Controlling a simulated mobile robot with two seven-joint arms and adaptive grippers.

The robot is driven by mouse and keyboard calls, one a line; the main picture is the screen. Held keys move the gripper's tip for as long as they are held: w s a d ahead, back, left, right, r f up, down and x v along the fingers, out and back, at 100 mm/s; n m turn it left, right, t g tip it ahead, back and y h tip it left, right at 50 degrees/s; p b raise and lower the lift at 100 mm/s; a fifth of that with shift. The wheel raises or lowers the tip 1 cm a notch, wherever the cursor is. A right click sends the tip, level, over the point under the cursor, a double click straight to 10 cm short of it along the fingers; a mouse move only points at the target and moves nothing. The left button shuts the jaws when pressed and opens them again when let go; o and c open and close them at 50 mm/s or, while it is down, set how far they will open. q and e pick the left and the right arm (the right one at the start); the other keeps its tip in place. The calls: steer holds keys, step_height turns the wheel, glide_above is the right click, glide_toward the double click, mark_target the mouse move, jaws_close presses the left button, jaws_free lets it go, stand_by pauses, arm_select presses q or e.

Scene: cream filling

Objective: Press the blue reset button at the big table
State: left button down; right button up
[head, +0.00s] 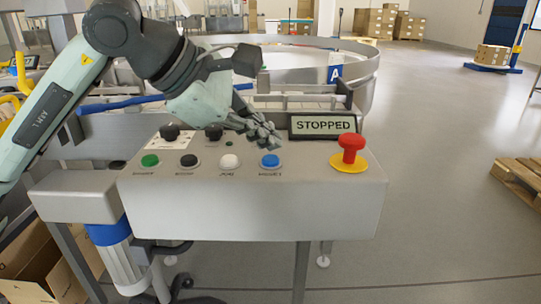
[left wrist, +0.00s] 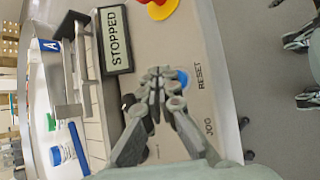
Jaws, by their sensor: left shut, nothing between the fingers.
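The blue reset button (head: 270,161) is on the sloped top of the grey control panel (head: 250,215), to the right of the white jog button (head: 229,161). In the left wrist view the reset button (left wrist: 181,78) shows partly behind my fingertips, beside the printed word RESET. My left gripper (head: 268,140) is shut and empty, with its fingertips just behind and above the reset button in the head view. I cannot tell whether they touch it. My right gripper is not visible in the head view; grey-green gripper parts (left wrist: 303,70) show at the right edge of the left wrist view.
A STOPPED display (head: 322,125) stands at the panel's back. A red emergency button (head: 350,148) on a yellow base is to the right. Green (head: 150,161) and black (head: 189,161) buttons and two dark knobs are to the left. A round metal conveyor rail lies behind.

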mark_target(266, 159)
arm_select(q)
steer(key=shift+r+p, duration=1.35)
steer(key=shift+r, duration=1.2)
